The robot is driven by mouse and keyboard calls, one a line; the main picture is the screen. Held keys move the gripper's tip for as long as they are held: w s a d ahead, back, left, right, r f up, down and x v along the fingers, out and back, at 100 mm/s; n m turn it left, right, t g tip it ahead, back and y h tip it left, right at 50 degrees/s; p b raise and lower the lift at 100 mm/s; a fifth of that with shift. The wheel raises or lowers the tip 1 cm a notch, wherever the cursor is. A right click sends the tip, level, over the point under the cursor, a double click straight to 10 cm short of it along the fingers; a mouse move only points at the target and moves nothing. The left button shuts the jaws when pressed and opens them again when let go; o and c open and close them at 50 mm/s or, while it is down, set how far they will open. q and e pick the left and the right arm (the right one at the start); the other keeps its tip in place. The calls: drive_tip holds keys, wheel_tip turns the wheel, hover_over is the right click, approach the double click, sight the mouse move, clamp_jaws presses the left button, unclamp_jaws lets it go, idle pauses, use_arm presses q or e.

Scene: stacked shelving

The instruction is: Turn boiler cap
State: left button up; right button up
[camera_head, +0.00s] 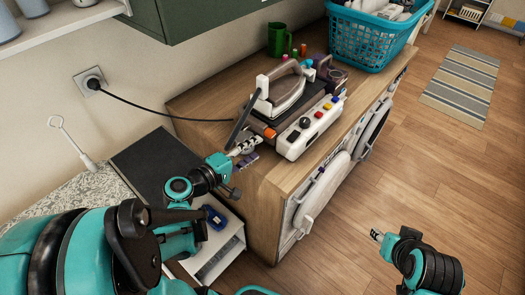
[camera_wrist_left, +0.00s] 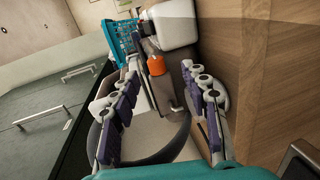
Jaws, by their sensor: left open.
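The boiler is a white steam-iron station (camera_head: 318,130) on the wooden counter, with an iron (camera_head: 283,88) resting on top. Its orange cap (camera_head: 269,132) sits at the near left end. My left gripper (camera_head: 249,148) is just in front of this end, pointing at it. In the left wrist view its two fingers are apart, and the orange cap (camera_wrist_left: 156,70) shows ahead in the gap between them. I see no contact with the cap. My right gripper (camera_head: 377,236) is low over the floor at the right, away from the counter; its fingers are too small to read.
A teal laundry basket (camera_head: 365,40) stands at the counter's far end, with a green jug (camera_head: 278,40) behind the iron. A black cord runs to the wall socket (camera_head: 91,82). Washing machines (camera_head: 320,195) are under the counter (camera_head: 205,95).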

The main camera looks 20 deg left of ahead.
sight(268, 136)
use_arm(q)
drive_tip(key=shift+n+t, duration=0.3)
drive_tip(key=shift+n, duration=0.1)
drive_tip(key=x, duration=0.2)
drive_tip(key=b+x, duration=0.1)
drive_tip(key=x, duration=0.1)
drive_tip(key=b+x, duration=0.1)
drive_tip(key=x, duration=0.2)
drive_tip(key=shift+w+a+r, duration=0.2)
drive_tip(key=shift+w+a, duration=0.05)
drive_tip(key=shift+a, duration=0.1)
drive_tip(key=shift+c, duration=0.3)
clamp_jaws()
